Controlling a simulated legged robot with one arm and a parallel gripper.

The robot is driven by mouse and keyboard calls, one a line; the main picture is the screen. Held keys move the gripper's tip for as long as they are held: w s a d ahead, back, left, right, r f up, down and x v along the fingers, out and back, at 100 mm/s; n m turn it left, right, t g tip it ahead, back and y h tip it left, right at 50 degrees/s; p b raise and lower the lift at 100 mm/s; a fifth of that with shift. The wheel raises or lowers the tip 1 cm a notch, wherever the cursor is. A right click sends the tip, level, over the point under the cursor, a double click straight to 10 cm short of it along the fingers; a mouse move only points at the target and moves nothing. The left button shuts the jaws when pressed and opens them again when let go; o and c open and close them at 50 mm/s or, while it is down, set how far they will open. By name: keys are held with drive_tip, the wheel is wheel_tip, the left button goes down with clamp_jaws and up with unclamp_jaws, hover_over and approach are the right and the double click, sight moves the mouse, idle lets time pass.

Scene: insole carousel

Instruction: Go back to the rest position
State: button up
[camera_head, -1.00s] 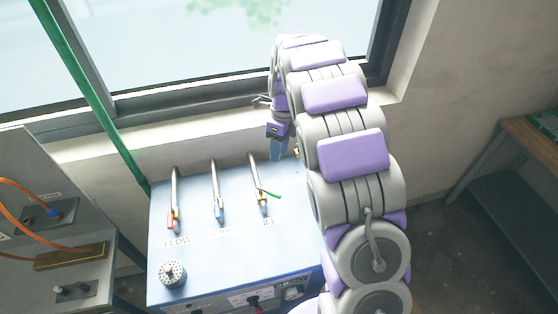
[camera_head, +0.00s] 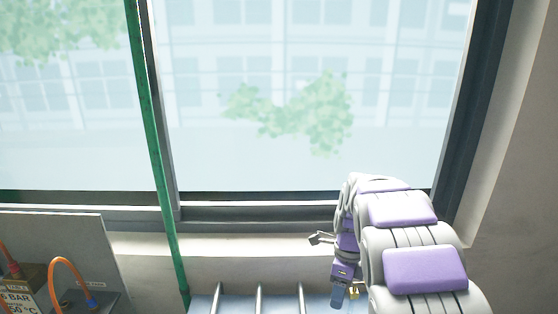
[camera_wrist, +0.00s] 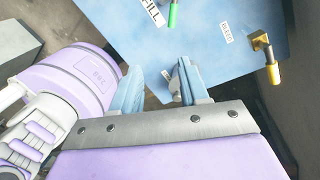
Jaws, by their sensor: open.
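My gripper (camera_wrist: 158,84) is open in the wrist view, its two pale blue fingers apart with nothing held between them. Beyond the fingers are the edge of the blue bench top (camera_wrist: 218,62) and dark floor. In the head view my gripper (camera_head: 338,298) hangs low at the bottom, fingers down, just right of the upright metal pipes (camera_head: 302,299). The finger tips are hard to make out there. My arm arches up on the right and bends down to it.
The wrist view shows a green-handled valve (camera_wrist: 173,14) by a FILL label (camera_wrist: 152,13), a BLEED label (camera_wrist: 226,33) and a brass valve with a yellow end (camera_wrist: 268,58). In the head view, a green pole (camera_head: 158,165) stands before the window (camera_head: 300,90). A grey panel (camera_head: 60,250) is at left.

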drive_tip(key=s+f+n+b, duration=0.2)
drive_tip(key=s+n, duration=0.5)
drive_tip(key=s, duration=0.4)
drive_tip(key=s+a+f+n+b, duration=0.1)
drive_tip(key=s+f+n+b, duration=0.1)
drive_tip(key=s+n, duration=0.6)
drive_tip(key=s+f+n+h+b, duration=0.1)
drive_tip(key=s+n+b, duration=0.3)
drive_tip(key=s, duration=1.2)
drive_tip(key=f+n, duration=0.1)
drive_tip(key=n, duration=0.3)
drive_tip(key=shift+a+b, duration=0.35)
idle(3.8)
